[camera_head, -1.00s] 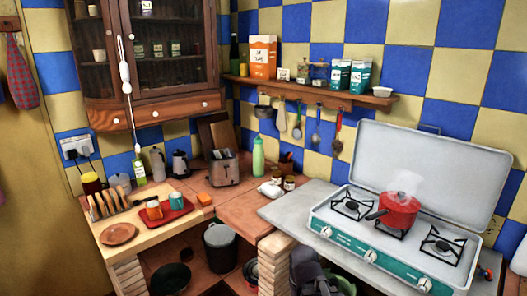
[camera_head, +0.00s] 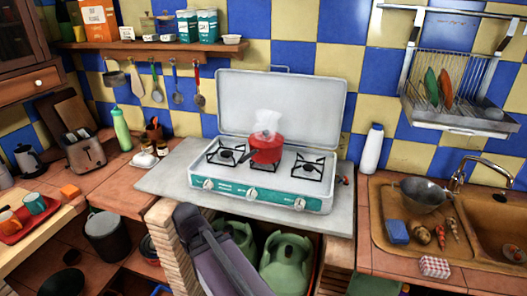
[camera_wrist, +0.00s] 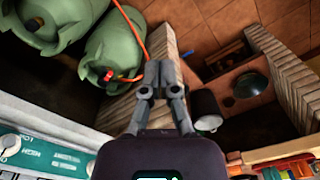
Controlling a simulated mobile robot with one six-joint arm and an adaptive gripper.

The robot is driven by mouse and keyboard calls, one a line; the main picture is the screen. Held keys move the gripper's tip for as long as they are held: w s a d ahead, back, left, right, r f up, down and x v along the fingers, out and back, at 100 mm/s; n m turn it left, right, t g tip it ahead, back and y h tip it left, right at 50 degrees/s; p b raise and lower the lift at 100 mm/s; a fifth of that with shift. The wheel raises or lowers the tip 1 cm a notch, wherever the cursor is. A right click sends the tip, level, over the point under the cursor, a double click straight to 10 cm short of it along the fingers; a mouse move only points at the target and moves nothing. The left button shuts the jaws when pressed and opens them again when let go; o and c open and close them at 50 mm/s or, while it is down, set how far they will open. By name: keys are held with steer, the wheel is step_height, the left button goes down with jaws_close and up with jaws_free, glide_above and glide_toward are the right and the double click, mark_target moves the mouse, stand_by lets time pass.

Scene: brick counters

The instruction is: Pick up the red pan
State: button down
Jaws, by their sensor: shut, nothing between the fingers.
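The red pan (camera_head: 266,150) sits on the middle burner of the camping stove (camera_head: 262,195), with white steam or a clear lid above it. Its dark handle points to the left. My gripper (camera_wrist: 161,72) shows in the wrist view, shut and empty, pointing down past the counter front toward the floor. It is below and away from the pan, which is not in the wrist view. In the head view my arm rises in front of the stove, and my gripper is not clearly visible there.
Green gas bottles (camera_head: 286,262) stand under the stove counter (camera_head: 165,180), beside a brick pillar (camera_head: 165,235). The stove's raised lid (camera_head: 280,100) stands behind the pan. A white bottle (camera_head: 371,148) and a sink (camera_head: 500,228) are to the right. A utensil shelf (camera_head: 150,47) hangs at the back left.

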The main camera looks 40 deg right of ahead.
steer(key=c, duration=0.9)
jaws_free()
steer(key=shift+c, duration=0.2)
steer(key=o, duration=0.4)
steer(key=shift+w+d, duration=0.2)
steer(key=shift+c, duration=0.2)
steer(key=w+d+h, duration=0.1)
steer(key=w+d, duration=0.1)
steer(key=w+d+h, duration=0.1)
steer(key=w+d, duration=0.1)
steer(key=w+d+r+h, duration=0.1)
steer(key=w+d+h, duration=0.1)
steer(key=shift+d+r, duration=0.1)
steer(key=shift+d, duration=0.15)
steer(key=w+d+r+h, duration=0.4)
steer(key=w+r, duration=0.1)
steer(key=w+d+r+g+h, duration=0.1)
steer(key=w+d+r+h, duration=0.3)
steer(key=w+d+r, duration=0.1)
steer(key=w+d+r+h, duration=0.4)
steer(key=w+d+r, duration=0.1)
steer(key=w, duration=0.1)
steer(key=shift+w+r+g+h, duration=0.1)
steer(key=shift+r+g+h, duration=0.2)
steer(key=shift+g, duration=0.1)
steer(key=shift+d, duration=0.15)
